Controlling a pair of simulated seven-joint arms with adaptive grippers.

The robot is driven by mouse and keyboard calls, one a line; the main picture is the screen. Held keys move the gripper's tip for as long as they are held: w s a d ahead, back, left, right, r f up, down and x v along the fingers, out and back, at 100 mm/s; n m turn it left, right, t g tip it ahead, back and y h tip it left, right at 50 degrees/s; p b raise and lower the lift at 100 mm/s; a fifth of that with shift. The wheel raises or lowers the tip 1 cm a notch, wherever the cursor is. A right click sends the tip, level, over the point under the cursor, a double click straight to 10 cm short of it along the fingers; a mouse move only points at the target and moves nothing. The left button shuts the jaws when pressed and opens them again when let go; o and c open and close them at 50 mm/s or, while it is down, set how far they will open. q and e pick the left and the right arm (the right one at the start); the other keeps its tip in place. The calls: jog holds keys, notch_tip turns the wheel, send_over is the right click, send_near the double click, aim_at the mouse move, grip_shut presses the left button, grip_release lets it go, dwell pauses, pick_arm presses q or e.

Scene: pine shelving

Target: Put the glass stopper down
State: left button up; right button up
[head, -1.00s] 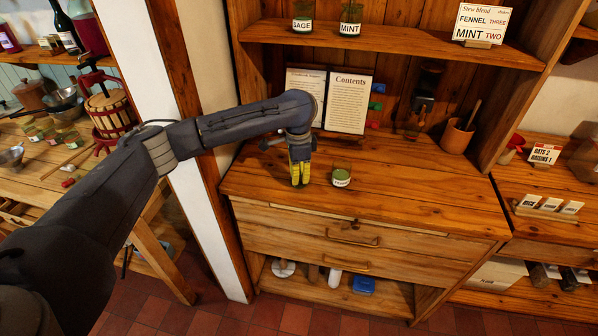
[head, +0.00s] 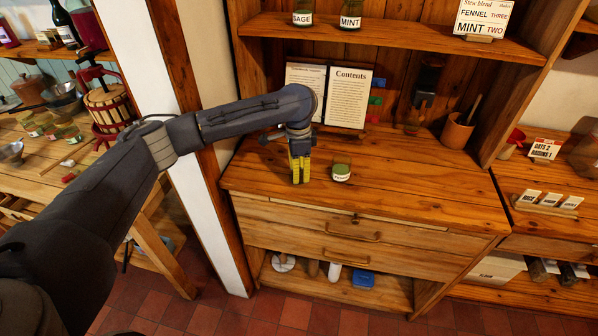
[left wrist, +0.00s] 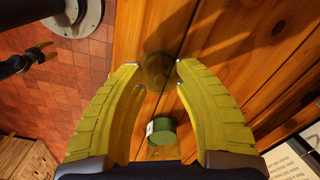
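The glass stopper (left wrist: 157,70) is a round, greenish clear piece between my left fingertips in the left wrist view, filling the gap. My left gripper (head: 300,181) points down just above the front left of the wooden counter (head: 400,190). It looks shut on the stopper, which I cannot make out in the head view. A small labelled jar (head: 341,172) with green contents stands just right of the gripper; it shows below the stopper in the left wrist view (left wrist: 162,130). My right gripper (left wrist: 42,52) is small at the left of that view, apart from the counter, fingers spread.
A framed Contents page (head: 348,97) stands at the back of the counter. A wooden holder (head: 457,132) with utensils stands at back right. The counter right of the jar is clear. Labelled jars (head: 350,16) stand on the shelf above.

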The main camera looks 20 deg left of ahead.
pick_arm(q)
jog(key=shift+r, duration=2.75)
